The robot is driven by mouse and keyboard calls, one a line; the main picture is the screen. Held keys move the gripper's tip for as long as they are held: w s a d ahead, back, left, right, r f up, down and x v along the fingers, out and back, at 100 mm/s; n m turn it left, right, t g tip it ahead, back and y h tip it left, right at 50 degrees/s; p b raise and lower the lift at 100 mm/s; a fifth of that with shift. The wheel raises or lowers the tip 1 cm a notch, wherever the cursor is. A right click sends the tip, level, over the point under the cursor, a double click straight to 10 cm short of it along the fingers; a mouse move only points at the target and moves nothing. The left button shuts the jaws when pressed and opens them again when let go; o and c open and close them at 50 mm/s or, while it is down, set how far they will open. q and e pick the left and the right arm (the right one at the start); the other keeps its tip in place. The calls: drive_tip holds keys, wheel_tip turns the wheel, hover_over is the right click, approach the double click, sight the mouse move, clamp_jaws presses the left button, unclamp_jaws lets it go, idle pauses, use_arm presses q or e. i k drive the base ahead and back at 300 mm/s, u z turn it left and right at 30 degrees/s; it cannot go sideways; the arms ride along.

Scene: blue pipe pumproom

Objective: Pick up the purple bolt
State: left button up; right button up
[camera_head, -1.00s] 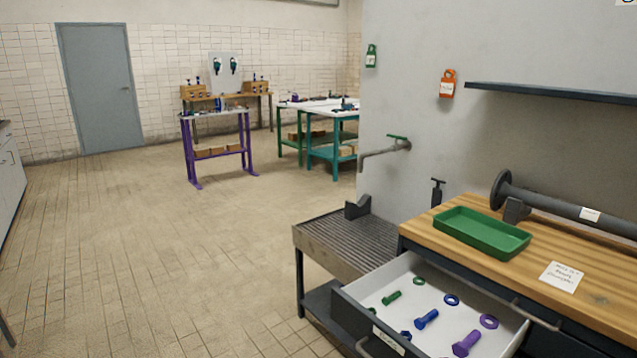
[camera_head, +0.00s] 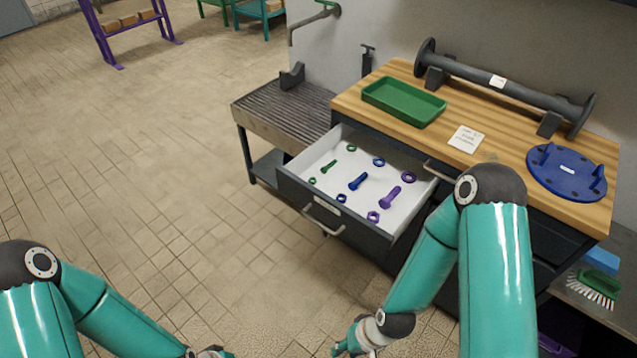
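The purple bolt (camera_head: 391,197) lies in the open white-lined drawer (camera_head: 325,200), near its right side. A purple washer (camera_head: 408,177) lies behind it and a purple nut (camera_head: 373,216) in front of it. My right gripper (camera_head: 350,347) is at the bottom edge, low in front of the drawer and well apart from the bolt; its fingers are mostly cut off. My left gripper (camera_head: 212,352) barely shows at the bottom edge, left of the drawer.
A blue bolt (camera_head: 358,181) and a green bolt (camera_head: 328,166) share the drawer with several nuts and washers. The wooden bench top holds a green tray (camera_head: 404,101), a flanged pipe (camera_head: 510,90) and a blue flange (camera_head: 567,172). A grooved metal table (camera_head: 283,107) stands left. Floor at left is clear.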

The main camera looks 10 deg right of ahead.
sight(384, 202)
drive_tip(key=u, duration=1.4)
drive_tip(key=i, duration=0.1)
drive_tip(key=z, duration=2.7)
